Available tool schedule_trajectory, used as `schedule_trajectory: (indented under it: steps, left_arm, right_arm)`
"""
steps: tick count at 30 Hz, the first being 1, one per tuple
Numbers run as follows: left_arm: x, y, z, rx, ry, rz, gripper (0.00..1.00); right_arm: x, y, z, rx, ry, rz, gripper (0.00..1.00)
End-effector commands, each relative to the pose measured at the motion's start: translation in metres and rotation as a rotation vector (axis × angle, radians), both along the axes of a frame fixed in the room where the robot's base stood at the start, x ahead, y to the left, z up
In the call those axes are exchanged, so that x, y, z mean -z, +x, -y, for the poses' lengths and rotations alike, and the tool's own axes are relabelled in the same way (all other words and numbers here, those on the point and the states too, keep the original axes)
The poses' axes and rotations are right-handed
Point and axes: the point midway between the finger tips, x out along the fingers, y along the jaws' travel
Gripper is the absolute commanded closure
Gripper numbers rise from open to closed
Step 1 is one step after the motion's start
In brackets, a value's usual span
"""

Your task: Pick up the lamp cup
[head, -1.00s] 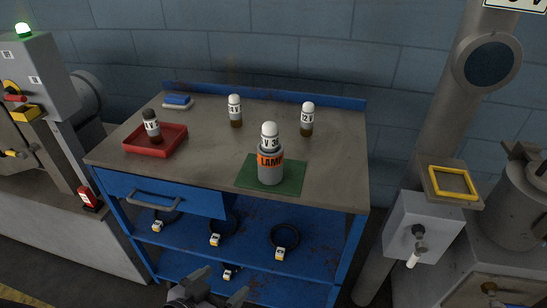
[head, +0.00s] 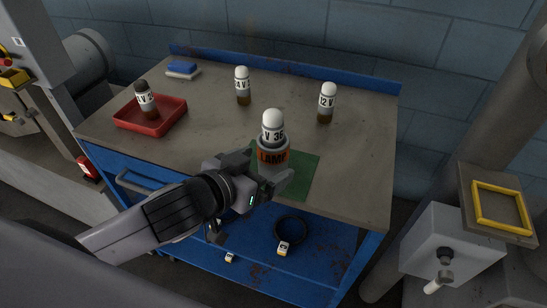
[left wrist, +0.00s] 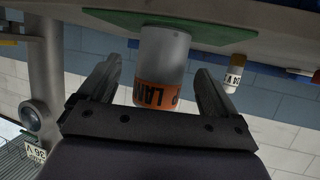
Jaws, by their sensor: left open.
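The lamp cup (head: 272,157) is a grey cup with an orange LAMP label. It stands upright on a green mat (head: 303,165) near the front of the workbench, with a white-topped bulb (head: 273,124) marked 36 V in it. In the left wrist view the cup (left wrist: 163,55) appears upside down, between the two fingers. My left gripper (head: 265,178) is open at the front of the cup and hides its lower part. The wrist view shows gaps between the fingers (left wrist: 158,75) and the cup. My right gripper is not in view.
Two other bulbs stand behind the cup, one at the middle (head: 243,86) and one at the right (head: 327,103). A red tray (head: 173,122) holds another bulb (head: 146,101) at the left. A blue block (head: 183,68) lies at the back.

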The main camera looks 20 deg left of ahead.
Motion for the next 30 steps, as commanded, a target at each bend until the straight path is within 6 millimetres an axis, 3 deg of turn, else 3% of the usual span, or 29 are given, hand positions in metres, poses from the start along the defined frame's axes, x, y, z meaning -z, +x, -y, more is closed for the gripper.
schedule_trajectory:
  steps: [9,18,19,20,24,30]
  left_arm:
    - [0.016,0.033,0.009,0.000,0.001,0.000,0.08]
    - [0.017,0.036,0.011,0.001,0.001,0.000,0.08]
    - [0.017,0.036,0.011,0.001,0.001,0.000,0.11]
    - [0.017,0.036,0.011,0.001,0.001,0.000,0.21]
    - [0.017,0.036,0.010,0.001,0.001,0.000,0.67]
    - [0.017,0.036,0.010,0.002,0.001,0.002,0.67]
  right_arm:
    - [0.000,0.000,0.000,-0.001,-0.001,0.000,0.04]
    - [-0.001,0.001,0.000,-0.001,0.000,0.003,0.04]
    - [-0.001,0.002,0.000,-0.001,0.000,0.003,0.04]
    - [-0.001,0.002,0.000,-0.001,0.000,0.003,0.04]
    - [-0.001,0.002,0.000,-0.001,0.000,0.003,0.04]
    - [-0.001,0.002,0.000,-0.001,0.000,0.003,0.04]
